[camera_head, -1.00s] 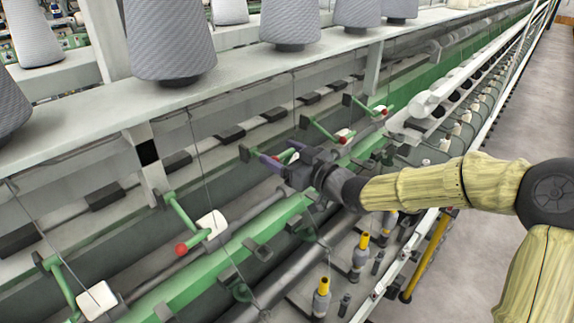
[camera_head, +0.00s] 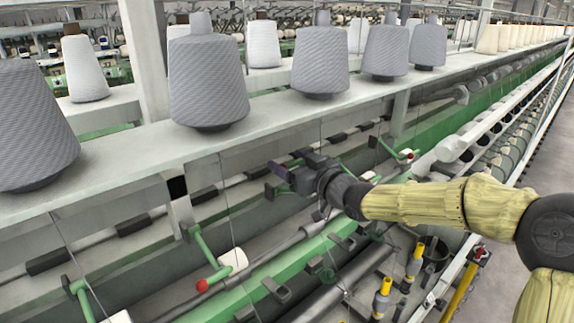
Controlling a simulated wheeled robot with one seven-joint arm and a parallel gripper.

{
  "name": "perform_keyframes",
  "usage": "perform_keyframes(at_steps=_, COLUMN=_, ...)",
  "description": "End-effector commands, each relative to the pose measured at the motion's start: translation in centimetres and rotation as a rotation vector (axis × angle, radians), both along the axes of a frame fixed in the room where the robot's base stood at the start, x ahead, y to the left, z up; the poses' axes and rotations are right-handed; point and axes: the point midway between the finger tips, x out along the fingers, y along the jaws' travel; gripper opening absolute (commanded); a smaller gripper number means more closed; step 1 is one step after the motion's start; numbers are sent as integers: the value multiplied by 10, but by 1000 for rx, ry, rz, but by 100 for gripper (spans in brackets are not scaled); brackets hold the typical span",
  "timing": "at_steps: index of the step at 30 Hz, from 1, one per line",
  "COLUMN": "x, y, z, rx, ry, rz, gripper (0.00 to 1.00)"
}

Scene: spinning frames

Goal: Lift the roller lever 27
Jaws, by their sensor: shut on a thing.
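My gripper (camera_head: 282,168) is in the middle of the picture, with its dark fingers shut on a green roller lever (camera_head: 280,189). Only a short green part of this lever and its dark pivot show just below the fingers. Its roller end is hidden by the gripper, and I see no number on it. The neighbouring lever on the left (camera_head: 204,247) hangs with a white roller and a red knob. Another green lever (camera_head: 388,149) with a red knob stands to the right.
Large grey yarn cones (camera_head: 207,85) stand on the shelf (camera_head: 110,175) above and behind the levers. A green rail (camera_head: 285,258) runs below my gripper. Yellow-topped bobbins (camera_head: 382,300) stand at the front. A thin thread hangs left of my gripper.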

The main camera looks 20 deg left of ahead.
Motion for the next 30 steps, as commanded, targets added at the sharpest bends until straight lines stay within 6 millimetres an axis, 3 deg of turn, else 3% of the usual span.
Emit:
perform_keyframes(at_steps=8, x=0, y=1, z=1, rx=3, ry=-1, rz=0, gripper=28)
perform_keyframes(at_steps=9, x=0, y=1, z=1, rx=3, ry=-1, rz=0, gripper=71)
perform_keyframes(at_steps=12, x=0, y=1, z=0, rx=2, ry=-1, rz=1, gripper=88)
perform_keyframes(at_steps=23, x=-1, y=-1, z=-1, rx=0, ry=0, rz=1, gripper=88)
perform_keyframes(at_steps=30, x=-11, y=-24, z=-2, rx=-1, ry=-3, rz=-1, gripper=88)
